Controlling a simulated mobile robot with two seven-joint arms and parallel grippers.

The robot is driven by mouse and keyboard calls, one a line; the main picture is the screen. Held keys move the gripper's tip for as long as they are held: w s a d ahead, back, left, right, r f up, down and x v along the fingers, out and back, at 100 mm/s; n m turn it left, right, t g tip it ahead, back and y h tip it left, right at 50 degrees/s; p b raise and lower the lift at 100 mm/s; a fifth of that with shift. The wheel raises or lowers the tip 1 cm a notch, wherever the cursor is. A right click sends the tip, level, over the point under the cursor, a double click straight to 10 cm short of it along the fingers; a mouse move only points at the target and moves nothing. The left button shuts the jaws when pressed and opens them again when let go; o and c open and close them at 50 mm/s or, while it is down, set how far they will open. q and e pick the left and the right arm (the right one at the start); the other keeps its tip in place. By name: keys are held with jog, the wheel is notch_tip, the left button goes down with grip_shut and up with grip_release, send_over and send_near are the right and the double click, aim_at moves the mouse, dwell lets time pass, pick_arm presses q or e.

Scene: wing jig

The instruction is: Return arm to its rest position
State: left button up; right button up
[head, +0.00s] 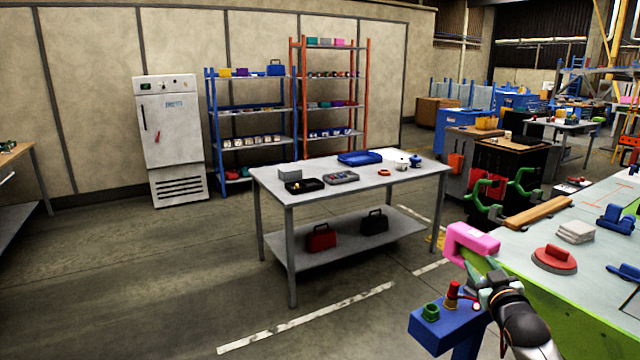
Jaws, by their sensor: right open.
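My right arm comes in from the bottom right of the head view. Its gripper (480,278) is open, close to the near left edge of the wing jig table (527,240). It is just below a pink C-shaped piece (472,238) at the table's corner. A blue block (436,330) carrying a green ring (430,311) and a red-topped piece (452,293) is left of the gripper. I cannot tell whether the fingers touch anything. My left gripper is out of view.
The jig table holds a red-handled disc (554,259), grey pads (575,231) and a wooden bar (538,213). A grey worktable (330,204) with trays stands mid-floor. A white cabinet (170,140) and shelves (250,112) line the wall. Floor at left is clear.

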jog(key=s+a+f+g+y, duration=0.1)
jog(key=s+a+f, duration=0.2)
jog(key=s+f, duration=0.35)
jog(key=s+a+f+g+y, duration=0.1)
jog(key=s+a+f, duration=0.25)
jog(key=f, duration=0.55)
jog(key=s+a+f+g, duration=0.2)
jog(key=s+a+f, duration=0.2)
jog(key=s, duration=0.6)
jog(key=s+a+f+g+y, duration=0.1)
jog(key=s+a+f+g, duration=0.1)
jog(key=s+a+f, duration=0.2)
jog(key=s+a+f+g+y, duration=0.1)
jog(key=s+a+f, duration=0.3)
jog(key=s, duration=1.3)
notch_tip(320, 180, down, 5)
jog(key=shift+a+r+g, duration=0.15)
jog(key=shift+a+g, duration=0.05)
jog(key=shift+g, duration=0.2)
jog(key=shift+s+d, duration=0.1)
